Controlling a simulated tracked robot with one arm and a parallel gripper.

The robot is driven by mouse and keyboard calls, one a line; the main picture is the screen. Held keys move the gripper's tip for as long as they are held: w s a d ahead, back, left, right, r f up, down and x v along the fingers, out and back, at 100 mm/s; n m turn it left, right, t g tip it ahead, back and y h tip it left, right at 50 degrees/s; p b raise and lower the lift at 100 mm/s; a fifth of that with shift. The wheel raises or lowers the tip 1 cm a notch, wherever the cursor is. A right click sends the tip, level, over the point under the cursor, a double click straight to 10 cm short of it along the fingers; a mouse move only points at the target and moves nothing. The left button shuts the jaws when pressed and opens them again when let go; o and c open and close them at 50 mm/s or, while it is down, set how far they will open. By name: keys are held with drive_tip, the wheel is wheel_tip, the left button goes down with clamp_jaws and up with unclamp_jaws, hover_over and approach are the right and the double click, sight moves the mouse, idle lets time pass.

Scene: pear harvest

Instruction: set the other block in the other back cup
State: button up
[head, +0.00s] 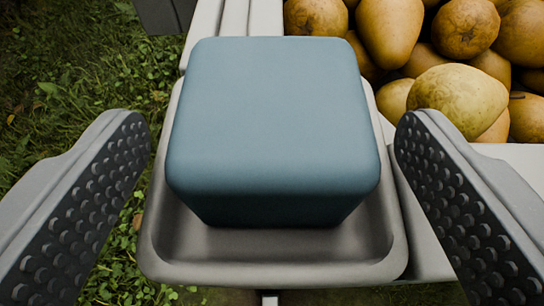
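A blue-grey block (272,120) with rounded edges sits in a grey cup (275,272) in the middle of the head view. The cup's rim shows around the block's near side and along both sides. My gripper (272,150) is open, with one studded finger on each side of the block and cup. Neither finger appears to touch the block. I see only this one block and this one cup.
A pile of yellow-brown pears (455,95) lies in a pale crate (525,160) at the upper right, close to the right finger. Green grass (75,85) covers the ground at the left. A dark object (165,14) shows at the top left edge.

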drive_tip(key=shift+r, duration=0.2)
drive_tip(key=p+v, duration=0.2)
drive_tip(key=v, duration=1)
